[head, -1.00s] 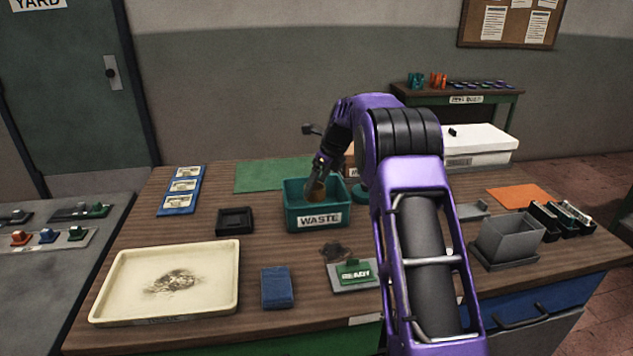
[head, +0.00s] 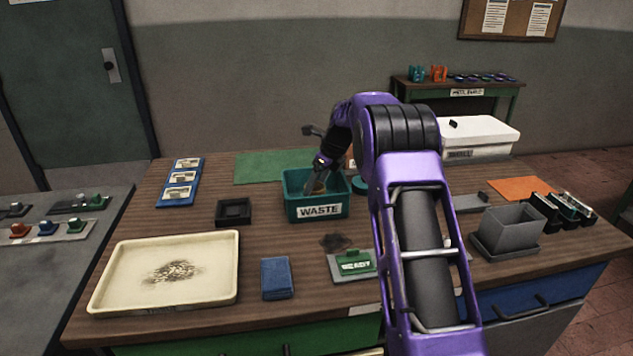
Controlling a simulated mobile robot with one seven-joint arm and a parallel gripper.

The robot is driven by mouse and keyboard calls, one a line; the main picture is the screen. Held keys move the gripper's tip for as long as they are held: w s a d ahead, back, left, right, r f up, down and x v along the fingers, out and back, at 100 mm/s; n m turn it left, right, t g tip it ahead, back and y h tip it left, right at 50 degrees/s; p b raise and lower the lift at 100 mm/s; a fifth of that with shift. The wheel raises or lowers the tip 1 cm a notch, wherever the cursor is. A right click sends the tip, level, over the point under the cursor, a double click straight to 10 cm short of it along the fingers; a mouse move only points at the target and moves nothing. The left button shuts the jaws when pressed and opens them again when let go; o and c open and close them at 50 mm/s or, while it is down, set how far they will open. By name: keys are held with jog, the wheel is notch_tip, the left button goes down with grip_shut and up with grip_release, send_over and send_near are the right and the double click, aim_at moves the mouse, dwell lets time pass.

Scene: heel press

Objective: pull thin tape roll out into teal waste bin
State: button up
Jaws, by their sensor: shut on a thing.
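The teal waste bin (head: 319,211) stands upright on the wooden table, with a white WASTE label on its front. My gripper (head: 317,188) reaches down inside the bin's opening from above. It is shut on a tan-brown roll, the thin tape roll (head: 320,187), which shows partly between the fingers and the bin's front wall. The roll's lower part is hidden by that wall. I cannot tell whether it touches the bin floor.
A small black tray (head: 233,212) stands left of the bin. A grey container (head: 509,228) stands right. My arm hides part of the table.

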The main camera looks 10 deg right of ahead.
jog(key=shift+f+b, duration=0.35)
jog(key=shift+f, duration=0.7)
jog(key=shift+f, duration=0.1)
jog(key=o, duration=1.3)
jog(key=shift+r+p, duration=1.3)
jog(key=shift+r, duration=0.1)
notch_tip(320, 180, up, 8)
jog(key=shift+r, duration=0.1)
dwell(0.3)
